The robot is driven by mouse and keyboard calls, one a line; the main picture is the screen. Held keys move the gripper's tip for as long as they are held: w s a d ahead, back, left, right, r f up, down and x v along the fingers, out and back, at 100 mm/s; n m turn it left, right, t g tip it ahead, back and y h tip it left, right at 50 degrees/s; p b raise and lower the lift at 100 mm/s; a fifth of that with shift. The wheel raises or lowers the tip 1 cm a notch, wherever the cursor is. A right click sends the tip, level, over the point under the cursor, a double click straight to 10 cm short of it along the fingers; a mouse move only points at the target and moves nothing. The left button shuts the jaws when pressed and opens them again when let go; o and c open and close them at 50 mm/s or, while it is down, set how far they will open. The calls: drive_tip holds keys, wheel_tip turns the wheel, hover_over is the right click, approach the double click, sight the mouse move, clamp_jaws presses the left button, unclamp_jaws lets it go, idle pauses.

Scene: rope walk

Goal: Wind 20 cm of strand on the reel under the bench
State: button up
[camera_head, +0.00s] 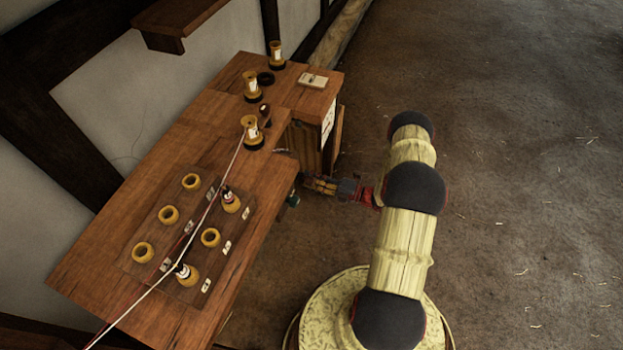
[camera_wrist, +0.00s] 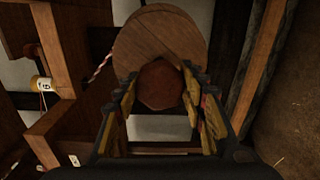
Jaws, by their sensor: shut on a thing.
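In the wrist view the reel (camera_wrist: 160,38) shows as a round wooden disc facing me. A reddish-brown knob (camera_wrist: 160,84) stands at its lower middle. My gripper (camera_wrist: 161,92) is shut on this knob, with one finger on each side. A red and white strand (camera_wrist: 102,66) comes to the disc's left edge. In the head view my gripper (camera_head: 316,184) reaches in at the bench's right side, below the top of the bench (camera_head: 165,135). The reel and fingertips are hidden there. A pale strand (camera_head: 210,205) runs across the bench top.
A dark board (camera_head: 130,254) with several yellow rings and two bobbins lies on the bench. More bobbins (camera_head: 252,130) stand towards the far end, near a small pale block (camera_head: 313,80). In the wrist view wooden posts (camera_wrist: 262,60) flank the reel. Open floor lies right.

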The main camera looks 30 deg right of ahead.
drive_tip(key=shift+m, duration=1.2)
drive_tip(key=o, duration=1.2)
drive_tip(key=shift+c, duration=0.2)
drive_tip(key=v, duration=1.2)
